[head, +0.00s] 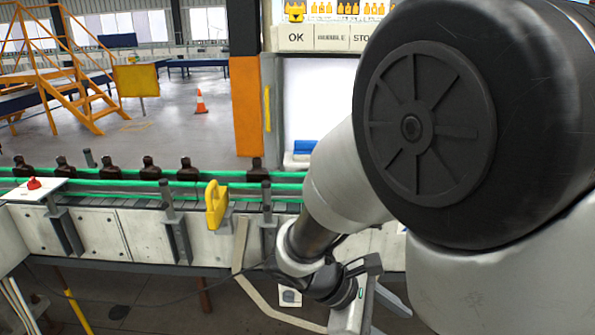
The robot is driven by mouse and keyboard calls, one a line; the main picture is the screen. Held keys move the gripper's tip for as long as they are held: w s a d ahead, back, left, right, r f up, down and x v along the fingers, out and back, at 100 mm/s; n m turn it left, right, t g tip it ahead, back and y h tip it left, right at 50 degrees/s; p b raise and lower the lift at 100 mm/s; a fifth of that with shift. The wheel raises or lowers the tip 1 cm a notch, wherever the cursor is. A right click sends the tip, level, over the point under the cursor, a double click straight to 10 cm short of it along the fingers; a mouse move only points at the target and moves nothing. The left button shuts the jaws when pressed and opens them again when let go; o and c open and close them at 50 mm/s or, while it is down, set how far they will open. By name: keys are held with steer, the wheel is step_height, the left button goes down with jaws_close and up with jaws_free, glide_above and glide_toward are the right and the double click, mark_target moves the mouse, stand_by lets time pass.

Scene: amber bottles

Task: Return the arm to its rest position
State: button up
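My arm fills the right side of the head view, with a large black joint cap close to the camera. Its pale links run down to the lower middle, in front of the conveyor. At the arm's end, my gripper (350,312) shows only as a grey housing at the bottom edge. Its fingertips are not visible, so I cannot tell whether it is open or holds anything. Several dark amber bottles (150,168) stand in a spaced row on the conveyor (100,190), between green guide rails. They are apart from the arm.
A yellow bracket (216,205) rises from the conveyor's near side. A red button (33,183) sits on a white panel at left. Behind the belt stands a machine with an orange post (246,105). Farther back are yellow stairs (60,75) and an orange cone (200,102).

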steer(key=s+a+r+m+t+y+p, duration=0.2)
steer(key=r+m+p, duration=0.4)
steer(key=r, duration=0.7)
steer(key=s+a+r+m+t+y+p, duration=0.1)
steer(key=s+r+m+t+y+p, duration=0.2)
steer(key=r, duration=1)
steer(key=m+y+p, duration=0.3)
steer(key=m+y, duration=0.1)
steer(key=shift+s+a+r+t+p, duration=0.15)
steer(key=shift+s+a+t+p, duration=0.15)
steer(key=shift+s+a, duration=0.1)
